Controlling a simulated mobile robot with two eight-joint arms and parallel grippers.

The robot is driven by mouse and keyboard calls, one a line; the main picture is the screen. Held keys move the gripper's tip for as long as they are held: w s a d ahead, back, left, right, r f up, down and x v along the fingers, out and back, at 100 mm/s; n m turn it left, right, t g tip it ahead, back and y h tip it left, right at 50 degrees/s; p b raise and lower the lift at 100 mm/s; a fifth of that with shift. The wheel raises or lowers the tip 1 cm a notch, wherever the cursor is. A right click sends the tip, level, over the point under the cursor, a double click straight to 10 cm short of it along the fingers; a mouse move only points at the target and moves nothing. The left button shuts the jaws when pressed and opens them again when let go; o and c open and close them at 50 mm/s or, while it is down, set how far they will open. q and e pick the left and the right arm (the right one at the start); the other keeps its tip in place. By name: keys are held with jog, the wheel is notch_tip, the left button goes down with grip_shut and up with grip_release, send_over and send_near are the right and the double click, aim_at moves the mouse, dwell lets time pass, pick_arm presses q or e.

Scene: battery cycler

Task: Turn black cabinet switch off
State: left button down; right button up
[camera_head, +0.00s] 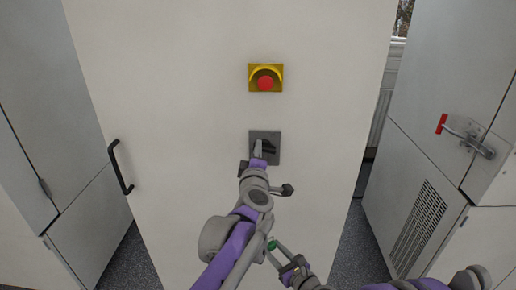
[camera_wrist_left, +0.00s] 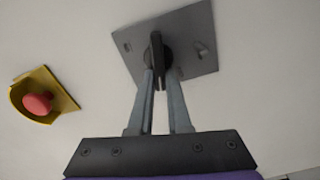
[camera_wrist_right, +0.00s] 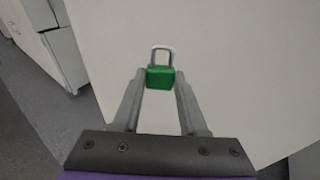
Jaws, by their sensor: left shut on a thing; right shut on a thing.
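The black cabinet switch sits on a dark square plate (camera_head: 273,136) on the white cabinet front, below a yellow box with a red button. In the left wrist view its black handle (camera_wrist_left: 157,58) stands out from the plate (camera_wrist_left: 197,25). My left gripper (camera_head: 258,150) is at the switch, its two fingers (camera_wrist_left: 160,75) shut on the handle, one on each side. My right gripper (camera_head: 273,250) is lower down, away from the switch. It is shut on a green padlock (camera_wrist_right: 160,78) with a metal shackle, held in front of the cabinet.
The red button (camera_head: 265,83) in its yellow housing (camera_head: 252,82) is above the switch. A black door handle (camera_head: 120,166) sticks out at the left of the white cabinet (camera_head: 180,90). A red-ended lever (camera_head: 465,135) is on the right grey cabinet.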

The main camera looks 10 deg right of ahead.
pick_arm(q)
jog(key=shift+f+n, duration=0.2)
jog(key=shift+n, duration=1)
jog(key=c, duration=0.9)
grip_release()
jog(key=shift+o, duration=0.2)
jog(key=b+v, duration=0.1)
jog(key=v, duration=1.1)
